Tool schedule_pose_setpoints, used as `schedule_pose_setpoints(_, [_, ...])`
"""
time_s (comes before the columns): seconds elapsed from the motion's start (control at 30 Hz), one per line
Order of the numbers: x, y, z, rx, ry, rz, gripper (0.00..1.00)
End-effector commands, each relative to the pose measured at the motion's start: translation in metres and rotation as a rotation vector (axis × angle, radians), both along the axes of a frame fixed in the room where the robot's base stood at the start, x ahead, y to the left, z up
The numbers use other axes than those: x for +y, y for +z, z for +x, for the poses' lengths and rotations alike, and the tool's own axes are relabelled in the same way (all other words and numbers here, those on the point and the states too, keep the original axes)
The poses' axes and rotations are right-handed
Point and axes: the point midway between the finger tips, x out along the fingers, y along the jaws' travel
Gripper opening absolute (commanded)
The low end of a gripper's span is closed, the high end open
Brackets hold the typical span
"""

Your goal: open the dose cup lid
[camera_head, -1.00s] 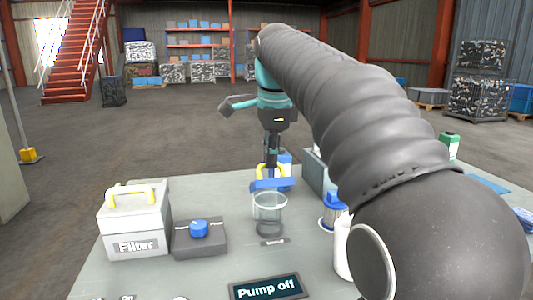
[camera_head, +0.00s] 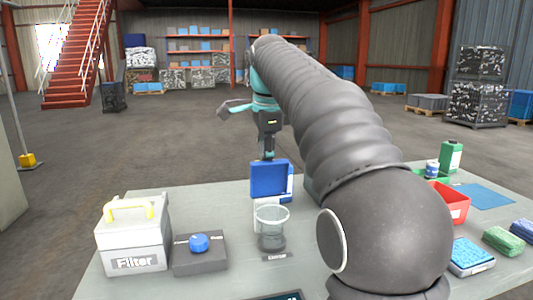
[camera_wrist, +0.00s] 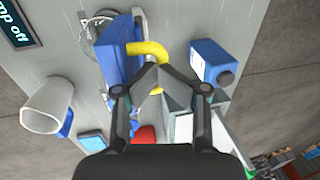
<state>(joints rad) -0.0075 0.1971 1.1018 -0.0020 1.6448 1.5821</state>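The dose cup (camera_head: 271,232) is a clear, round cup on the grey table. Its blue lid (camera_head: 270,181) stands upright at the cup's far side, so the cup's top is uncovered. In the wrist view the blue lid (camera_wrist: 118,55) appears edge-on, with its yellow handle (camera_wrist: 148,49) reaching toward my fingers. My gripper (camera_wrist: 158,72) has its fingertips brought together across the handle and appears shut on it. In the head view my gripper (camera_head: 267,154) is behind the lid's top edge, and the lid hides the handle and fingertips.
A white filter box (camera_head: 133,245) and a dark box with a blue knob (camera_head: 199,243) stand left of the cup. A blue container (camera_wrist: 212,62) stands close beside my gripper. A red bin (camera_head: 449,203), green bottle (camera_head: 451,157) and sponges are at right.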

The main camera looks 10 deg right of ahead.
Motion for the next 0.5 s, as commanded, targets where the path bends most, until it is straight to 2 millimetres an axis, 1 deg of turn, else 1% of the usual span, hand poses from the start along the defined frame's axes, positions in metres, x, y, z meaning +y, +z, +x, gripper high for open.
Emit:
schedule_pose_setpoints(0.03, [0.0003,-0.0112,0.0023,0.019,0.001,0.001,0.37])
schedule_pose_setpoints(0.5, [-0.0011,-0.0066,0.003,0.014,-0.002,0.0,0.37])
